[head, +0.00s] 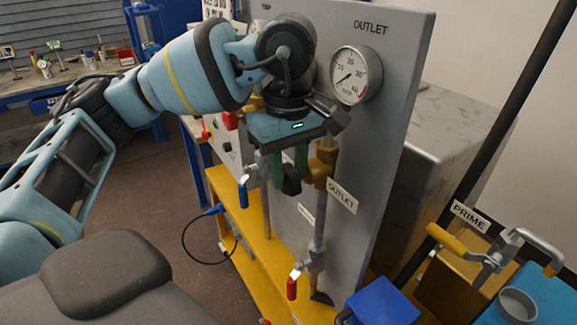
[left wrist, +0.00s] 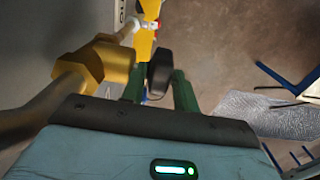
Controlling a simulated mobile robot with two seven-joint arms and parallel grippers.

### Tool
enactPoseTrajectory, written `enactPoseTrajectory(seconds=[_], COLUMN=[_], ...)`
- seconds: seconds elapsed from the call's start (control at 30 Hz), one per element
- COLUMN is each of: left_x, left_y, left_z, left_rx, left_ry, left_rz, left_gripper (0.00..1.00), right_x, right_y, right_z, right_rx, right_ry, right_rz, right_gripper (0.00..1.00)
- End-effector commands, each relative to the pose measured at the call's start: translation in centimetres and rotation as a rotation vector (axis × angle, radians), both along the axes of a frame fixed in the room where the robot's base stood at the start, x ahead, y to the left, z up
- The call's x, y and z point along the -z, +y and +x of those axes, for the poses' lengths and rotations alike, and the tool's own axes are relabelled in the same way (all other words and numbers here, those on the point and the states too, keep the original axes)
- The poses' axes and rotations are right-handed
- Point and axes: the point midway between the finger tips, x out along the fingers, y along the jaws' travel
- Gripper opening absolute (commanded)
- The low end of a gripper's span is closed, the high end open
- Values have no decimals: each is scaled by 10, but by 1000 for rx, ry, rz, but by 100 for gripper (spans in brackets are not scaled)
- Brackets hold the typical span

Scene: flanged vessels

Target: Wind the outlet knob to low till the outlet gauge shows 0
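The outlet gauge (head: 356,75) is a round white dial with a red arc at its lower right, on the grey panel under the word OUTLET. Its thin needle points to the lower left, near the low end; the exact reading is too small to tell. The outlet knob (head: 291,182) is black and sits at the brass regulator (head: 322,165) below the gauge. My left gripper (head: 289,165) has its green fingers on both sides of the knob, seemingly touching it. In the left wrist view the knob (left wrist: 160,72) shows between the fingertips. My right gripper is not in view.
A blue-handled valve (head: 243,192) and a red-handled valve (head: 292,287) stand near the grey panel (head: 405,60). A yellow frame (head: 262,262) runs below. A PRIME sign (head: 469,217) and a yellow-gripped lever (head: 447,240) are at the right. A workbench (head: 60,82) stands far left.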

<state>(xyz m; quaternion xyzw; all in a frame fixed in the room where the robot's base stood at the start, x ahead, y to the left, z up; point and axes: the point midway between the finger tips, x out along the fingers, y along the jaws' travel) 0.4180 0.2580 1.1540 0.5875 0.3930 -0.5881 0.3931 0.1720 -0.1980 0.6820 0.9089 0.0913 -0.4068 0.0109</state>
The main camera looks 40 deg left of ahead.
Motion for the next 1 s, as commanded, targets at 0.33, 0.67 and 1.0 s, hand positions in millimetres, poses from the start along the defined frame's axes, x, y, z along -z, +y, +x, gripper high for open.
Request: enactPoseTrajectory(seconds=[0.33, 0.67, 1.0], left_x=[0, 1, -1], left_y=[0, 3, 4], left_z=[0, 1, 2], left_rx=[-1, -3, -1], left_ry=[0, 44, 52], left_rz=[0, -100, -129], left_gripper=[0, 0, 0], right_x=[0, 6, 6], right_y=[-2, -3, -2], right_z=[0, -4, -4], right_rx=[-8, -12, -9], right_ry=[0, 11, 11], right_rz=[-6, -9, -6], right_gripper=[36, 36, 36])
